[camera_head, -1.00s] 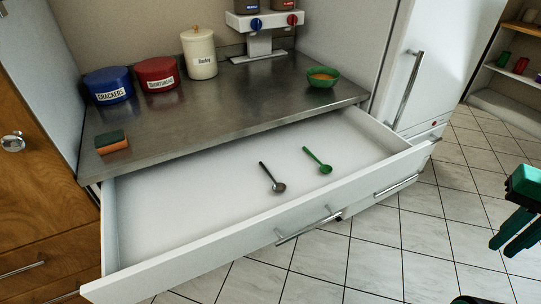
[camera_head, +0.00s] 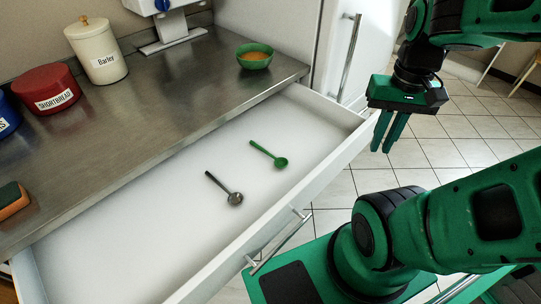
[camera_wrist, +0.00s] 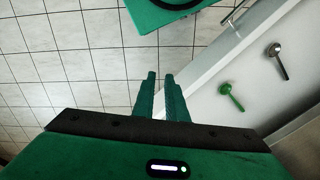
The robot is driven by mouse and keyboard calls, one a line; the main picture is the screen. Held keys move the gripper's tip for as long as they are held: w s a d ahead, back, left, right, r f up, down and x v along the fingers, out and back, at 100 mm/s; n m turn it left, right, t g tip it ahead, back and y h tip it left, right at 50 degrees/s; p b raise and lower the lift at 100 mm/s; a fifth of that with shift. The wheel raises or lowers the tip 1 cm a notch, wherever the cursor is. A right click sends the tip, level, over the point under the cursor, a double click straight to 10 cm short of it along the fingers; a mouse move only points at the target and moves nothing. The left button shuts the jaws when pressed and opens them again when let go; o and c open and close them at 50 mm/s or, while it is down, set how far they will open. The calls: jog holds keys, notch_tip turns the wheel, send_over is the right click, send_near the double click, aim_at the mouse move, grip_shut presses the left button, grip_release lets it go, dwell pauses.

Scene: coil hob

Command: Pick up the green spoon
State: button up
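The green spoon (camera_head: 268,154) lies in the open white drawer (camera_head: 130,238), with its bowl toward the drawer front. It also shows in the wrist view (camera_wrist: 231,96). A dark grey spoon (camera_head: 224,188) lies to its left in the head view, apart from it. My gripper (camera_head: 382,148) hangs outside the drawer, to the right of its front corner, pointing down. Its two fingers (camera_wrist: 160,76) show in the wrist view with a narrow gap between them and nothing held.
The steel counter (camera_head: 150,120) above the drawer holds a green bowl (camera_head: 254,60), a Barley canister (camera_head: 98,52), a red Shortbread tin (camera_head: 46,88) and a sponge (camera_head: 12,200). The drawer front with its handle (camera_head: 280,242) stands between my gripper and the spoons.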

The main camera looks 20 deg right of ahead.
jog(key=n+y, duration=0.2)
jog(key=n, duration=0.9)
send_near(272, 155)
notch_tip(272, 155, down, 3)
jog(key=shift+a+r+g, duration=0.1)
jog(key=shift+r+g, duration=0.1)
jog(key=shift+g, duration=0.1)
jog(key=shift+x, duration=2.75)
jog(key=shift+w+a+r, duration=0.1)
jog(key=shift+w+a, duration=0.05)
jog(key=shift+w, duration=0.05)
grip_shut()
